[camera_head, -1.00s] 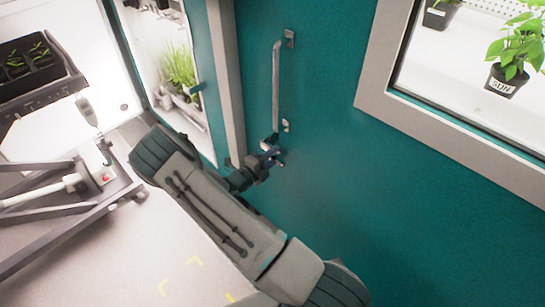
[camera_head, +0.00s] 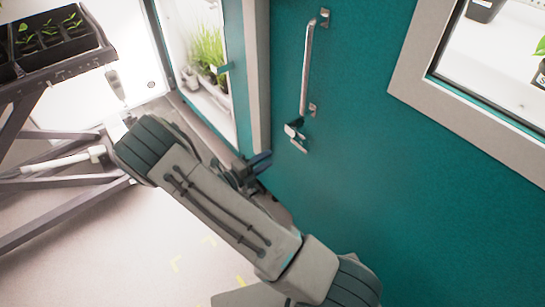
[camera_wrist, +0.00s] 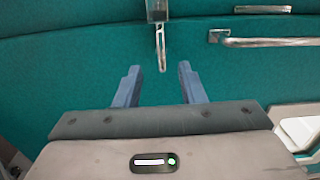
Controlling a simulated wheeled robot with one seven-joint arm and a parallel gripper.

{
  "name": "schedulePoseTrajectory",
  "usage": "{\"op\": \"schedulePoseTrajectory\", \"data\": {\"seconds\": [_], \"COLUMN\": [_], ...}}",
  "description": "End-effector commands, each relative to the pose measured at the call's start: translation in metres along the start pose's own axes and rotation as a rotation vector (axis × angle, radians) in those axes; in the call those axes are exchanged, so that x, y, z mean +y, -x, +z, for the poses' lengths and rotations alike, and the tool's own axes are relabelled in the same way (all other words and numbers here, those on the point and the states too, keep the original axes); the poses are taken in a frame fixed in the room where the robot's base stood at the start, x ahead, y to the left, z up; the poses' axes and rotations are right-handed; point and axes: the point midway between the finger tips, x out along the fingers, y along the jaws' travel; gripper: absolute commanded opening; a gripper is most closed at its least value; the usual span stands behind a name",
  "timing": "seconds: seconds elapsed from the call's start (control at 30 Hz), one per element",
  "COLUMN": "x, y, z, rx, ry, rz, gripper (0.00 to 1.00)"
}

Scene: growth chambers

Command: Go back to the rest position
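My gripper (camera_wrist: 158,86) shows in the wrist view with its two blue fingers spread apart and nothing between them. It faces the teal door (camera_wrist: 90,60). In the head view my gripper (camera_head: 260,162) is small and partly hidden behind my own arm, to the left of and below the door's small lever latch (camera_head: 296,134). The latch also shows in the wrist view (camera_wrist: 160,45), beyond the fingertips and apart from them. The long metal door handle (camera_head: 307,65) is above the latch in the head view.
A cart (camera_head: 55,68) with a black seedling tray (camera_head: 48,42) stands at the left. A chamber with grassy plants (camera_head: 207,50) is beside the door's left edge. A framed window (camera_head: 415,70) is at the upper right. Pale floor (camera_head: 130,240) lies open at the lower left.

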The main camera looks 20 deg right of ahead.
Motion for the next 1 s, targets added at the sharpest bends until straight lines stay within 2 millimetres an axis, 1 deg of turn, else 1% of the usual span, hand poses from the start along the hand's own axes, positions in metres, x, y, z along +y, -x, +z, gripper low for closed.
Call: {"op": "schedulePoseTrajectory", "data": {"seconds": [0.1,0.5,0.63,0.77,1.0], "x": [0.0,0.0,-0.006,-0.022,-0.061], "y": [0.003,0.003,0.0,-0.006,-0.014], "z": [0.0,0.0,-0.004,-0.018,-0.063], "rx": [-0.001,-0.001,0.026,0.125,0.429], "ry": [0.0,-0.001,-0.042,-0.192,-0.637], "rz": [0.0,0.001,0.02,0.083,0.222], "gripper": [0.36,0.36,0.36,0.36,0.36]}}
